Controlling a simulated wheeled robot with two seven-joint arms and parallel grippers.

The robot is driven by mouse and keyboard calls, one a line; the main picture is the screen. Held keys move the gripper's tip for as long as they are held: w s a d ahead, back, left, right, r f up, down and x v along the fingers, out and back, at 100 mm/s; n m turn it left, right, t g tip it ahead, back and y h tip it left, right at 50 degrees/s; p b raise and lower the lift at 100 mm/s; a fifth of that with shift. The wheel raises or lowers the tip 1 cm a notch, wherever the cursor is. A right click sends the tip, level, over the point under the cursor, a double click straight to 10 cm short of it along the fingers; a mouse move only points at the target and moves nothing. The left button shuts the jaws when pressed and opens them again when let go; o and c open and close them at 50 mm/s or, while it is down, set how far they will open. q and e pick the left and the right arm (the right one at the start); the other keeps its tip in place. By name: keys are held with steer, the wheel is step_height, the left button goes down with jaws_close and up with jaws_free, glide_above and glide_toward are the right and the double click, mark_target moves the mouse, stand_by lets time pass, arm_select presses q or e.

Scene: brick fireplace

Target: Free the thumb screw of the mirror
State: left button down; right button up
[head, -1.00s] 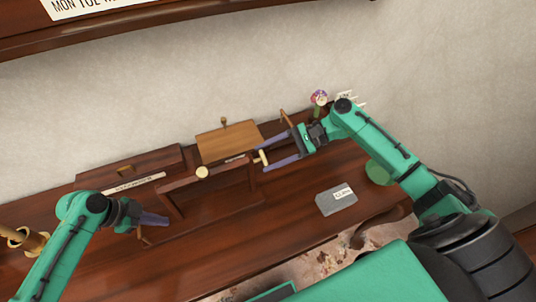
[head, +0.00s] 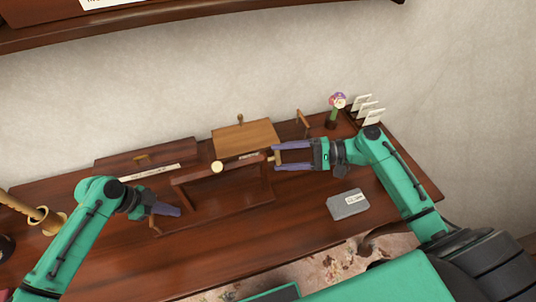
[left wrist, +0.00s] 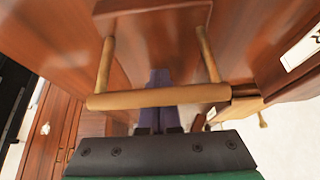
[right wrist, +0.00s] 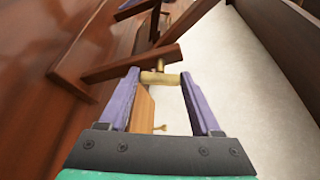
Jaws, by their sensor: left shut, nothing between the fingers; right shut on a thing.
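The mirror (head: 194,175) is a dark wooden frame standing on the desk, with a pale round knob on its top bar. The thumb screw (right wrist: 158,78) is a small brass crosspiece on a short stem at the frame's right end; it also shows in the head view (head: 277,158). My right gripper (right wrist: 160,74) is shut on the thumb screw, one purple finger at each end of the crosspiece. My left gripper (head: 178,210) is shut and empty, left of the mirror. In the left wrist view, its fingers (left wrist: 160,72) pass behind a wooden bar handle (left wrist: 190,96).
A light wooden box (head: 245,136) stands behind the mirror. A grey labelled box (head: 348,204) lies on the right of the desk. A flower (head: 337,101) and a card rack (head: 368,108) stand at the back right. The front right desk top is mostly clear.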

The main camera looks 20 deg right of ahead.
arm_select(q)
steer(key=shift+s+f, duration=0.2)
steer(key=shift+f, duration=0.05)
arm_select(e)
steer(key=n, duration=0.2)
steer(key=n+t+y, duration=0.1)
steer(key=n, duration=0.1)
steer(key=shift+f+y, duration=0.15)
steer(key=shift+y, duration=0.15)
arm_select(q)
steer(key=shift+a, duration=0.1)
arm_select(e)
steer(key=shift+n, duration=0.4)
steer(key=o, duration=1.4)
steer(key=v, duration=1.2)
steer(key=shift+s, duration=0.2)
